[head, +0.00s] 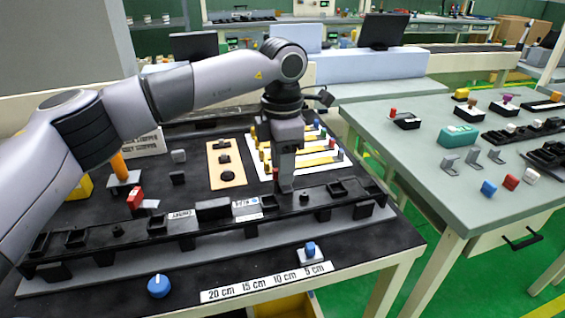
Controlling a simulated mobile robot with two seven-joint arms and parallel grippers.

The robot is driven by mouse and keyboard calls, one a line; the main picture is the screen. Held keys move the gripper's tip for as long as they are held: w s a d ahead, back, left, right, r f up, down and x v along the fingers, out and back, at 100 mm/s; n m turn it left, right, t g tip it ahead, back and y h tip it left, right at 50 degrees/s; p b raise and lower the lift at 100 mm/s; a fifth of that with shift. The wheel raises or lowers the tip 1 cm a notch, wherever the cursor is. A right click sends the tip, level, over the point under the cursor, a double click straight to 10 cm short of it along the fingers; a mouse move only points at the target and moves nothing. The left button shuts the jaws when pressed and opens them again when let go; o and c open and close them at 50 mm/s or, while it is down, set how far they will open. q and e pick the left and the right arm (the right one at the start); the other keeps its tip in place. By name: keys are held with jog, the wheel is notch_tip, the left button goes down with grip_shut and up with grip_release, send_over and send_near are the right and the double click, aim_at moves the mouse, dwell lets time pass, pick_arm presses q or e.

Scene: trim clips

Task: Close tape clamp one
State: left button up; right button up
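My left gripper (286,186) points down from the arm that comes in from the left. Its fingertips are at or just above the long black rail (150,232), right of the rail's middle. The fingers show nearly edge-on, so their opening is unclear and I see no held object. Behind the gripper lies a white board (262,178) with yellow strips (318,160) and small yellow, blue and red end pieces. These may be the tape clamps; I cannot tell which is clamp one or whether it is closed. The gripper hides part of the board. My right gripper is out of view.
A tan plate (226,172) with black knobs lies left of the board. A blue knob (159,286), a white length scale (265,283) and a small blue-topped block (311,251) are at the front. A grey-green table (440,195) with small parts stands right, across a gap.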

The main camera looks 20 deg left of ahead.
pick_arm(q)
jog(key=shift+r, duration=3.55)
jog(key=shift+s, duration=0.1)
